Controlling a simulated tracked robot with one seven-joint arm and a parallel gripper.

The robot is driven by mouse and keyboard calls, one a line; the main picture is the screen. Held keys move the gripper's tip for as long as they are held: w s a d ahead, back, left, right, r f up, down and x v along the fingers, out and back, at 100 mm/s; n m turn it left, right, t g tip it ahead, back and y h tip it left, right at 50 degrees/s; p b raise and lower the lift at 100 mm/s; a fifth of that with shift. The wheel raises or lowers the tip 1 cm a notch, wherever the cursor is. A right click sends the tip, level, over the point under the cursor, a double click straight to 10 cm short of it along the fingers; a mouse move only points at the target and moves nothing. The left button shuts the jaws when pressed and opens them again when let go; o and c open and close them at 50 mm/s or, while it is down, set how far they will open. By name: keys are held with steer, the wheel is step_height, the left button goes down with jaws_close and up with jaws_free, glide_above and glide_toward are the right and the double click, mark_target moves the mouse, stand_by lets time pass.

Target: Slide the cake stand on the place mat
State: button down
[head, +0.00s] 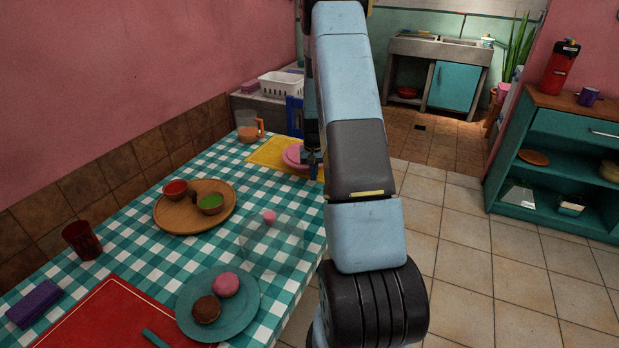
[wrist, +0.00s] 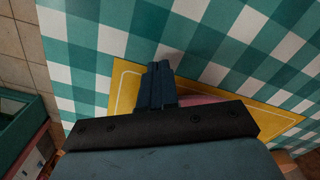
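The pink cake stand (head: 294,157) is at the far end of the table, over the right part of the yellow place mat (head: 262,152). My arm hides its right side. My gripper (head: 312,165) is low beside the stand's right side; I cannot tell whether they touch. In the wrist view the fingers (wrist: 161,84) are together with nothing between them, above the place mat (wrist: 126,88). A strip of the pink stand (wrist: 200,100) shows just behind them, mostly hidden by the gripper body.
A clear dome with a pink knob (head: 269,216) stands nearer on the checked cloth. A teal plate (head: 248,310) with two small cakes, a round wooden tray (head: 180,221) with bowls, and an orange-handled cup (head: 249,134) are also on the table. Floor is clear to the right.

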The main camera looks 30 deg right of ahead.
steer(key=shift+w+d, duration=0.1)
steer(key=shift+d, duration=0.05)
steer(key=shift+w+d, duration=0.85)
steer(key=shift+d, duration=0.2)
steer(key=shift+w+d, duration=0.1)
steer(key=shift+w+d, duration=0.85)
steer(key=shift+d, duration=0.2)
steer(key=shift+w+d, duration=0.1)
steer(key=shift+w+d, duration=0.85)
steer(key=shift+d, duration=0.35)
steer(key=shift+w+d, duration=0.25)
steer(key=shift+w, duration=0.05)
steer(key=shift+s+a, duration=0.2)
stand_by(0.6)
